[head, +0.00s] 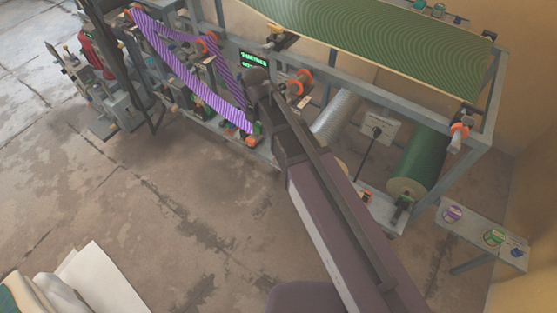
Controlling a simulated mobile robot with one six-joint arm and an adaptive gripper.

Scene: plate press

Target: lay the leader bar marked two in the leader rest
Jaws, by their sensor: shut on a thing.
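My arm reaches from the lower right up to the machine, and its far joint covers part of the machine's middle. My gripper does not show; it is hidden behind the arm or out of view, and so is anything in it. I cannot make out a leader bar marked two or its marking. I cannot tell which part of the machine is the leader rest. A purple striped web (190,75) runs in a loop over rollers at the machine's left part.
The grey machine frame (482,118) carries a green patterned sheet (385,42) on top. A green roll (423,160) and a silvery roll (338,112) sit below. A small shelf (470,232) with coloured rings stands right. White sheets (100,285) lie lower left. The floor between is clear.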

